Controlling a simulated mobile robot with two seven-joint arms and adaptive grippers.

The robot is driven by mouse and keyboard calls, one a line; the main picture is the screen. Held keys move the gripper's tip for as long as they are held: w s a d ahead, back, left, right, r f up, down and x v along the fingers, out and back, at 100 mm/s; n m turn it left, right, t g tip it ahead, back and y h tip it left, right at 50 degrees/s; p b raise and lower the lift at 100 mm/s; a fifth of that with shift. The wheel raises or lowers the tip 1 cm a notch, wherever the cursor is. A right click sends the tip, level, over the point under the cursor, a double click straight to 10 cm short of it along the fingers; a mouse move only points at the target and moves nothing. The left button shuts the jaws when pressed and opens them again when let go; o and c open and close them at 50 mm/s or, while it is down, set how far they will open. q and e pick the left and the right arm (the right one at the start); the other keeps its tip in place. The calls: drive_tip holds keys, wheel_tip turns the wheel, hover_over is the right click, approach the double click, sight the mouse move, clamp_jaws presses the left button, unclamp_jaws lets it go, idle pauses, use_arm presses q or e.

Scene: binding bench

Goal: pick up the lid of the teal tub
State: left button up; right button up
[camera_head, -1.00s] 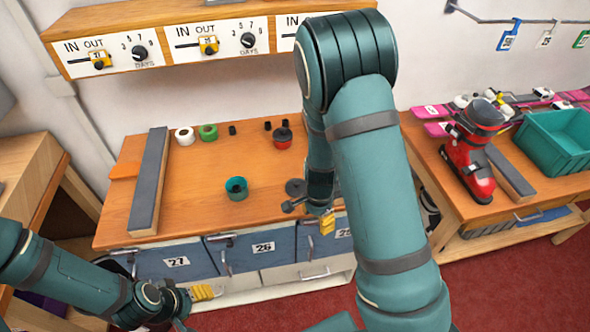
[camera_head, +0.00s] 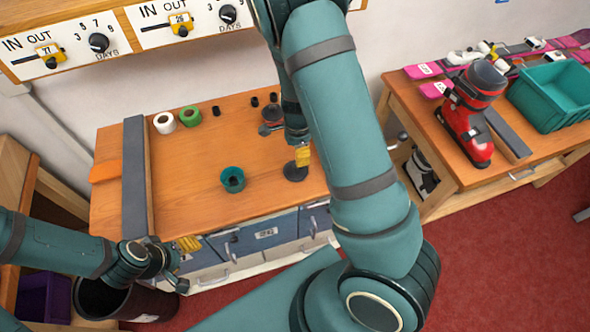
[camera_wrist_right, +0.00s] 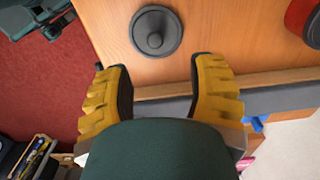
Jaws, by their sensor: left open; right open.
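The teal tub (camera_head: 232,182) stands open on the wooden bench top. A dark grey round lid with a knob (camera_head: 295,174) lies flat on the bench to its right. In the right wrist view the lid (camera_wrist_right: 150,40) lies just beyond my fingertips. My right gripper (camera_head: 302,157) is close to the lid; its yellow fingers (camera_wrist_right: 160,75) are apart, with nothing between them. In the head view my right arm hides part of the bench around it. My left gripper (camera_head: 188,244) is open, low in front of the bench, away from the tub and lid.
A red tub (camera_head: 271,114) stands behind the lid, partly hidden by my right arm. White tape (camera_head: 164,123) and green tape (camera_head: 190,116) lie at the back. A long grey bar (camera_head: 134,180) lies at the left. A red boot (camera_head: 465,125) stands on the right bench.

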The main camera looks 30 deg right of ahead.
sight(296, 166)
wheel_tip(296, 166, down, 2)
drive_tip(key=shift+f, duration=0.1)
drive_tip(key=shift+s+a+f+b, duration=0.1)
drive_tip(key=shift+a+f+b, duration=0.1)
drive_tip(key=shift+f, duration=0.75)
drive_tip(key=shift+s+a+f+b, duration=0.1)
drive_tip(key=shift+f+b, duration=0.15)
drive_tip(key=shift+f, duration=0.65)
drive_tip(key=shift+a+f+b, duration=0.1)
drive_tip(key=shift+f+b, duration=0.1)
drive_tip(key=shift+f, duration=0.75)
drive_tip(key=shift+c, duration=0.4)
clamp_jaws()
